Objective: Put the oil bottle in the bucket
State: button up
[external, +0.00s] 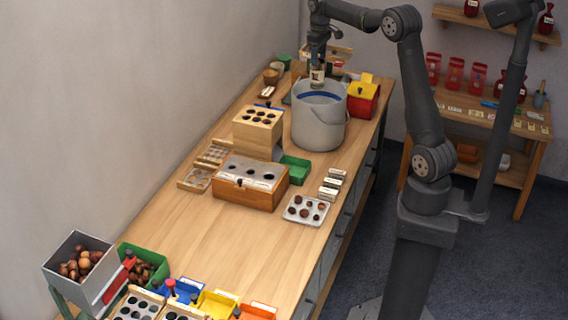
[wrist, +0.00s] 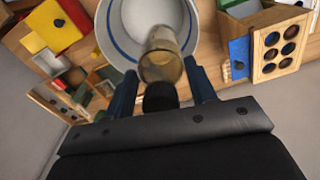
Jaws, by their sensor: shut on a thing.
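The oil bottle (wrist: 162,62) is a clear, yellowish bottle with a black cap, held between the two fingers of my gripper (wrist: 163,92) in the wrist view. In the external view the bottle (external: 317,77) shows below my gripper (external: 318,64), over the far rim area of the bucket. The bucket (external: 318,129) is a large grey pail with a blue line inside and a wire handle, standing on the bench. In the wrist view the bucket (wrist: 113,40) lies behind the bottle, which overlaps its opening. I cannot tell whether the bottle's lower end is inside the rim.
A red and yellow box (external: 362,100) stands close right of the bucket. A wooden block with holes (external: 257,130), a green bin (external: 294,170) and a wooden box (external: 249,182) stand in front. Small items crowd behind the bucket. The bench's middle front is clear.

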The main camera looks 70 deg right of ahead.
aim_at(318, 84)
notch_tip(318, 84, down, 24)
dwell(0.4)
jog(key=shift+f, duration=0.2)
jog(key=o, duration=1.5)
jog(key=shift+f, duration=0.1)
notch_tip(318, 84, up, 12)
jog(key=shift+r, duration=0.2)
jog(key=shift+f, duration=0.1)
notch_tip(318, 84, down, 13)
jog(key=shift+r, duration=2.35)
